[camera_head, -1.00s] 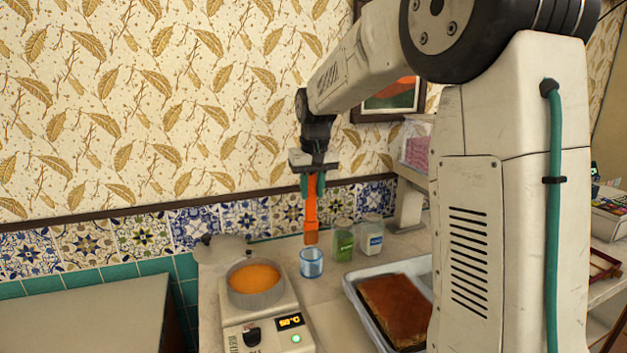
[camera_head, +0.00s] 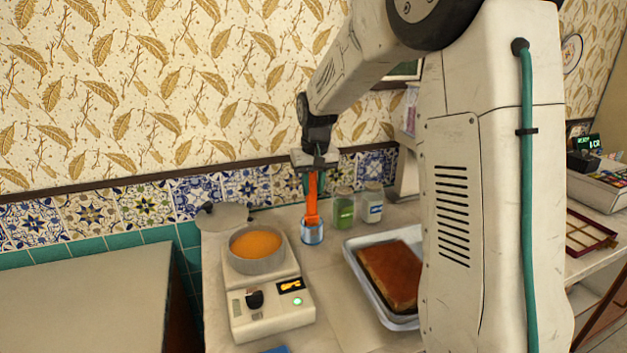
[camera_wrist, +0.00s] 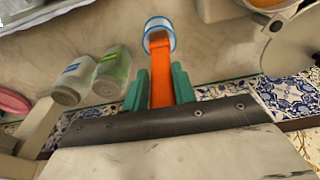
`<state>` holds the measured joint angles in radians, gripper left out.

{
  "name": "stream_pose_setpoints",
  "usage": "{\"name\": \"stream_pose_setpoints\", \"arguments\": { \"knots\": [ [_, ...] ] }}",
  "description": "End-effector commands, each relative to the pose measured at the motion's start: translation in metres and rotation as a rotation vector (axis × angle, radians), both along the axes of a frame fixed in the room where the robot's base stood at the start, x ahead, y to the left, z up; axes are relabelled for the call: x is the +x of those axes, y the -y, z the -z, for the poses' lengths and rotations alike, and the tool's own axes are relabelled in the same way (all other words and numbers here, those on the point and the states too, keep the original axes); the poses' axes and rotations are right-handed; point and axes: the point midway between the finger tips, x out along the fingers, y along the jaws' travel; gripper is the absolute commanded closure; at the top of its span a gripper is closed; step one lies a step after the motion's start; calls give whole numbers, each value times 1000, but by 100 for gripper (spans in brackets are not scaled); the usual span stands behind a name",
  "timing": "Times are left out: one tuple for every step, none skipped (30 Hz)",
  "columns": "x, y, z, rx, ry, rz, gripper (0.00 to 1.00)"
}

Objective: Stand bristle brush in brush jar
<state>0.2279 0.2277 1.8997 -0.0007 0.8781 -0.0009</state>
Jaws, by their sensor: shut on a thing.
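The bristle brush (camera_head: 312,200) has an orange handle and hangs upright from my gripper (camera_head: 314,174). My gripper is shut on the upper part of the handle. The brush jar (camera_head: 312,236) is a small clear blue-tinted jar on the counter. The brush's lower end is inside the jar's mouth; whether it touches the bottom cannot be told. In the wrist view the green fingers (camera_wrist: 160,88) hold the orange brush (camera_wrist: 161,75) between them, and its far end reaches into the jar (camera_wrist: 157,24).
A green-filled jar (camera_head: 343,210) and a white-labelled jar (camera_head: 371,206) stand just right of the brush jar. A pan of orange liquid (camera_head: 257,264) sits on a heater (camera_head: 270,317) to the left. A tray (camera_head: 354,262) with a brown slab (camera_head: 392,275) lies at right front.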

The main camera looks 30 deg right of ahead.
Motion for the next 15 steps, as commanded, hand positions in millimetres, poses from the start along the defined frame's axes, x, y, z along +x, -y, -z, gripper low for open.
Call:
{"name": "stream_pose_setpoints", "arguments": {
  "knots": [
    [0,0,1,0,0,0,100],
    [0,0,1,0,0,0,100],
    [0,0,1,0,0,0,100],
    [0,0,1,0,0,0,100],
    [0,0,1,0,0,0,100],
    [0,0,1,0,0,0,100],
    [0,0,1,0,0,0,100],
    [0,0,1,0,0,0,100],
    [0,0,1,0,0,0,65],
    [0,0,1,0,0,0,57],
    [0,0,1,0,0,0,48],
    [0,0,1,0,0,0,48],
    [0,0,1,0,0,0,48],
    [0,0,1,0,0,0,48],
    [0,0,1,0,0,0,48]
  ]
}}
